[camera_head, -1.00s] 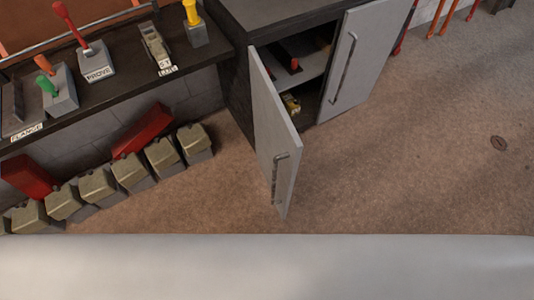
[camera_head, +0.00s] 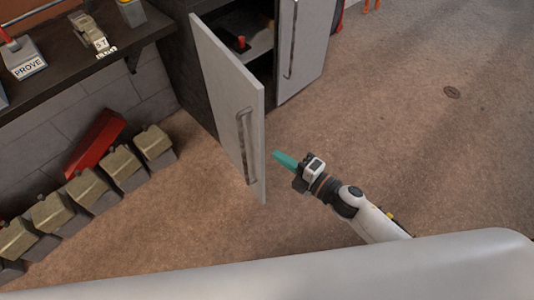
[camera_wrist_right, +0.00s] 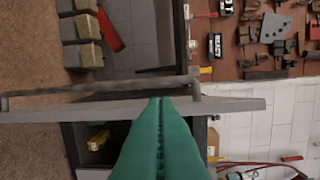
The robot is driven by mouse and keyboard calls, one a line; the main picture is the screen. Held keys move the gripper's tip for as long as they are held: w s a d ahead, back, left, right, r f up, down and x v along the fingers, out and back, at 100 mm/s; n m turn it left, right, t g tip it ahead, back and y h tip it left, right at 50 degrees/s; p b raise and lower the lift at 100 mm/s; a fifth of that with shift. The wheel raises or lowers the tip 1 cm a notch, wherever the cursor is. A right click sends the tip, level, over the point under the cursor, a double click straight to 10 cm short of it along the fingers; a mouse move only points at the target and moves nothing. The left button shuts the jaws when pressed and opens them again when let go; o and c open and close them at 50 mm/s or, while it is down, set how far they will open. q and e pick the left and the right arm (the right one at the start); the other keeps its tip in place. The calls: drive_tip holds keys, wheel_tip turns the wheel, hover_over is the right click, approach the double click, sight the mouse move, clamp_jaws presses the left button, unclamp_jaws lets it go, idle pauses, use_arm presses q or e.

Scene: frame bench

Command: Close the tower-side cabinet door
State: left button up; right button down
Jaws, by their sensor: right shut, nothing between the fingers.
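The grey cabinet (camera_head: 182,60) has two doors, both standing open. The left door (camera_head: 222,82) swings out toward me, with a bar handle (camera_head: 246,145) near its free edge. The right door (camera_head: 312,45) also stands open, with its own handle. I cannot tell which is the tower-side one. My right gripper (camera_head: 276,155), with green fingers, is shut and empty just right of the left door's free edge. In the right wrist view a door (camera_wrist_right: 232,105) shows nearly edge-on across the fingertips (camera_wrist_right: 160,98); contact cannot be told. My left gripper is not in view.
A dark bench (camera_head: 70,70) with labelled tools runs along the wall at the left. Several metal blocks (camera_head: 88,188) and a red piece (camera_head: 95,143) lie below it. The floor (camera_head: 430,120) to the right is clear.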

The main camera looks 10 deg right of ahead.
sight(262, 131)
drive_tip(key=shift+n+y, duration=0.6)
drive_tip(key=shift+n, duration=0.2)
drive_tip(key=x, duration=0.3)
drive_tip(key=r+x, duration=0.1)
drive_tip(key=x, duration=0.2)
drive_tip(key=d+r+x, duration=0.1)
drive_tip(key=x, duration=0.2)
drive_tip(key=shift+w+a, duration=0.1)
drive_tip(key=shift+w, duration=0.35)
drive_tip(key=shift+w+d, duration=0.2)
drive_tip(key=shift+d, duration=0.2)
drive_tip(key=shift+d, duration=0.2)
